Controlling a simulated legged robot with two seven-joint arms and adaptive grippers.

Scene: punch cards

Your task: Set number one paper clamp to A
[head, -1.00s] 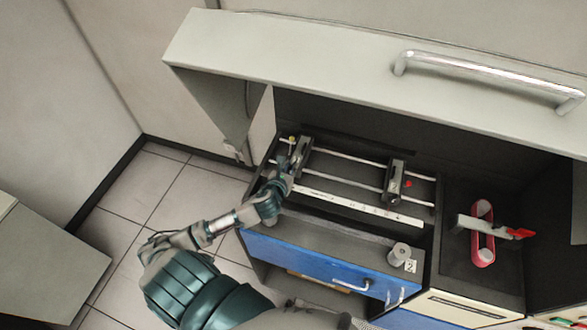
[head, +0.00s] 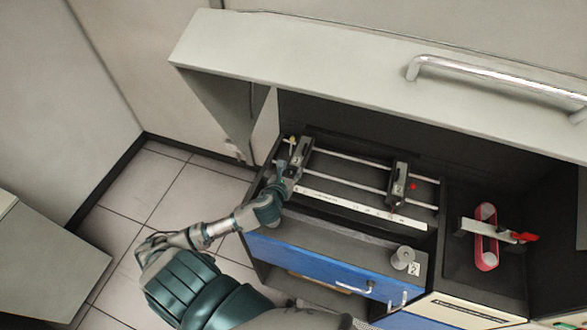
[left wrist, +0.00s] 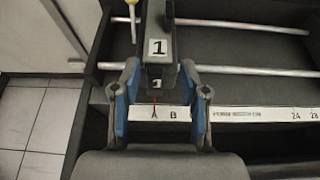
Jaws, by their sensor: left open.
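The number one paper clamp (head: 301,158) is a dark block on two metal rods at the left end of the rack. In the left wrist view this clamp (left wrist: 157,45) bears white labels with "1". Its thin red pointer (left wrist: 154,97) stands at or very near the letter A on the white scale strip (left wrist: 230,113), left of B. My left gripper (left wrist: 159,105) is open, its blue-padded fingers on either side of the clamp's lower front. I cannot tell whether they touch it. In the head view the left gripper (head: 284,180) is at the clamp's near side.
A second dark clamp (head: 398,185) with a red knob sits farther right on the rods. A raised cover (head: 350,75) overhangs the back.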

